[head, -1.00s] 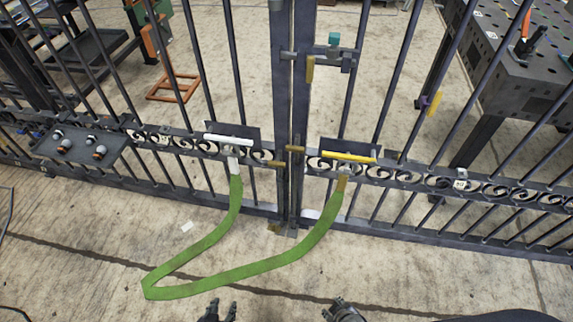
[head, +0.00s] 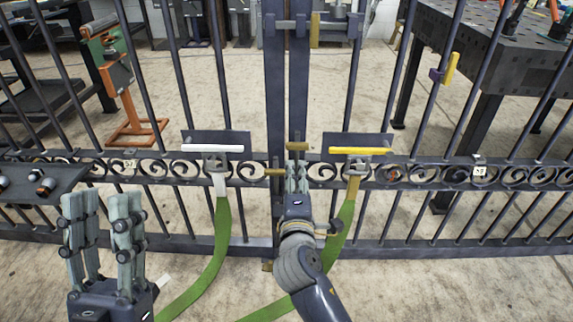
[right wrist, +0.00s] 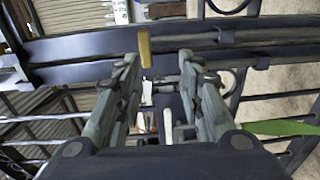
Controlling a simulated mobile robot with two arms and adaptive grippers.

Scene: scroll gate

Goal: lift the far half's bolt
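The barred gate has two halves meeting at dark centre posts (head: 275,100). A brass handle (head: 297,146) sits at the seam at mid height, and a short brass bar (head: 274,172) points left from the posts below it. I cannot tell which piece belongs to the far half's bolt. My right gripper (head: 297,172) is just below the brass handle, fingers pointing at the gate. In the right wrist view its fingers (right wrist: 160,70) are apart, with a brass bar (right wrist: 145,52) beyond their tips, nearer the left finger; contact is unclear. My left gripper (head: 97,205) is open and empty, fingers upward.
A white handle (head: 212,149) and a yellow handle (head: 360,151) flank the seam, with a green strap (head: 212,255) hanging from below them. An upper latch has a brass grip (head: 315,30). A dark tray (head: 62,180) is at left; a worktable (head: 490,60) stands behind the gate.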

